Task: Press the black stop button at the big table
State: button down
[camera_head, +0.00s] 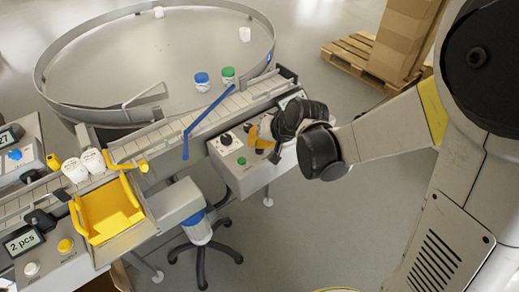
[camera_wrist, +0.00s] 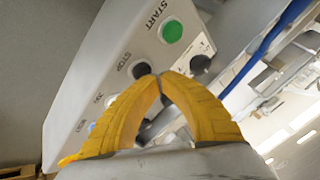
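The control box (camera_head: 246,176) stands at the edge of the big round table. In the wrist view its panel (camera_wrist: 93,68) shows a green button (camera_wrist: 172,31) labelled START and a black button (camera_wrist: 141,70) beside the STOP label. My gripper (camera_wrist: 159,76) has yellow fingers with their tips together and nothing seen between them. The tips are right beside the black stop button and partly overlap it in view; I cannot tell whether they touch it. In the head view my gripper (camera_head: 262,146) is over the box's panel and seems to hide the stop button.
A black knob (camera_wrist: 201,64) sits on the panel near the fingertips. The round table (camera_head: 120,67) carries a blue-lidded jar (camera_head: 202,83) and a green-lidded jar (camera_head: 228,76). A blue bar (camera_head: 208,112) crosses the conveyor (camera_head: 160,137). Boxes on a pallet (camera_head: 352,52) stand at the back right.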

jog(key=shift+f+b, duration=0.55)
dwell(0.4)
jog(key=shift+r, duration=0.1)
jog(key=shift+r+p, duration=0.8)
jog(key=shift+r, duration=0.1)
jog(key=shift+r+p, duration=1.9)
jog(key=shift+r, duration=0.6)
